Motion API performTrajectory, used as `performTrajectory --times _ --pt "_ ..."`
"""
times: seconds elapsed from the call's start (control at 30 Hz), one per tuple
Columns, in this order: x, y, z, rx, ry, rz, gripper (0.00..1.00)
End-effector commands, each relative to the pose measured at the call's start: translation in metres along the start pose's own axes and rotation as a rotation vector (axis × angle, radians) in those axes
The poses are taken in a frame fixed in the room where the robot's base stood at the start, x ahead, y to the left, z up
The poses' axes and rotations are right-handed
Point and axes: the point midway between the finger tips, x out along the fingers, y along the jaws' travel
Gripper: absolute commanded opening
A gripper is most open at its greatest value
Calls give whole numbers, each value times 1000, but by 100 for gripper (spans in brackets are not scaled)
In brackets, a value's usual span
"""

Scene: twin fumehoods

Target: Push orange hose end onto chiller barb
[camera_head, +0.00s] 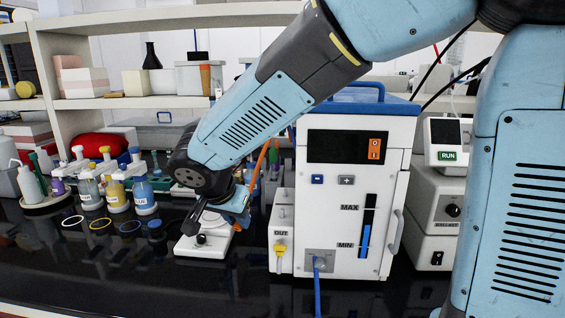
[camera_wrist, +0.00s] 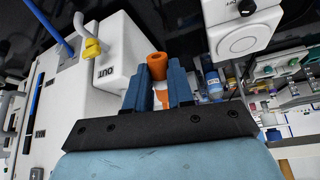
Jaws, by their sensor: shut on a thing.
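The chiller (camera_head: 342,190) is a white box with a blue lid, a dark display and a MIN/MAX level gauge. On its left side block, under the word OUT, a pale barb (camera_head: 279,264) points down with a yellow collar (camera_head: 280,248); in the wrist view the barb (camera_wrist: 80,22) and collar (camera_wrist: 92,48) are at upper left. My gripper (camera_head: 237,214) is left of this block, apart from it. Its blue fingers (camera_wrist: 157,78) are shut on the orange hose end (camera_wrist: 157,62), which sticks out past the fingertips. Its open mouth shows, clear of the barb.
A blue hose (camera_head: 317,288) hangs from the chiller's lower front. A white hotplate-like device (camera_head: 203,242) stands just left of my gripper. Several wash bottles (camera_head: 116,192) and coloured rings stand further left. A white device with a RUN screen (camera_head: 446,140) is right. The black front bench is clear.

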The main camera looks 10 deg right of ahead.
Motion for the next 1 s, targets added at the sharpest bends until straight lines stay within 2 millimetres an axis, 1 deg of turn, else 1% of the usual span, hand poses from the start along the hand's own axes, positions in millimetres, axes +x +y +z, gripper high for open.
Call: performTrajectory --times 0.1,0.37,0.47,0.57,0.6,0.7,0.8,0.9,1.0 --pt "9 8 -12 29 80 24 0" --pt "26 25 -47 100 298 89 0" --pt "32 32 -66 131 415 129 0" --pt "37 39 -91 159 557 180 0" --pt "38 42 -103 169 625 202 0" --pt "38 47 -135 177 787 248 0" --pt "33 47 -159 170 897 263 0" --pt "28 44 -175 156 967 259 0" --pt "25 43 -183 143 1003 247 0"
